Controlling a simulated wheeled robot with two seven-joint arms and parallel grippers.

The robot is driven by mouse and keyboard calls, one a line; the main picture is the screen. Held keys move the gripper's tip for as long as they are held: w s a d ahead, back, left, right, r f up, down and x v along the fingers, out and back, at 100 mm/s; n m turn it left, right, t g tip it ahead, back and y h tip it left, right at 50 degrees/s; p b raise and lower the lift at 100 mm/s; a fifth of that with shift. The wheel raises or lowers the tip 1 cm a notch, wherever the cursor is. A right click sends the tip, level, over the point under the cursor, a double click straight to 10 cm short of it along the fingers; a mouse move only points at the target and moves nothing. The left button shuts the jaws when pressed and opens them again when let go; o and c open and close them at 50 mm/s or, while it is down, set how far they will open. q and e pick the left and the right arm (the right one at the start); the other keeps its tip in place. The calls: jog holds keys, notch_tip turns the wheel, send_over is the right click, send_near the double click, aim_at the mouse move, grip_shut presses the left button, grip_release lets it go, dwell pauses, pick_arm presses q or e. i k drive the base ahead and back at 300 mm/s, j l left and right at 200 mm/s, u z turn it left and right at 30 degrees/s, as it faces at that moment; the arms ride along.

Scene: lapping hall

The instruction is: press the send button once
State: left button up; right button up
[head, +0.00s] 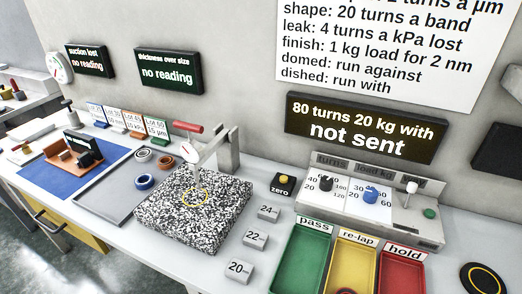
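A small round green button (430,213) sits on the grey control panel (425,232) at the right; its label cannot be read, so I cannot tell for sure that it is the send button. Left of it are a white-topped toggle lever (411,187), a blue knob (370,195) on the load scale and a black knob (326,184) on the turns scale. The display (366,130) above reads "80 turns 20 kg with" and "not sent". Neither of my grippers is in view.
In front of the panel stand green (299,262), yellow and red trays. Left are a yellow zero button (284,180), numbered blocks, a speckled plate (190,220) with a gauge stand, and a grey tray. A dark round disc (484,279) lies at right.

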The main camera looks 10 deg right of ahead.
aim_at(428, 213)
jog(key=z, duration=1.65)
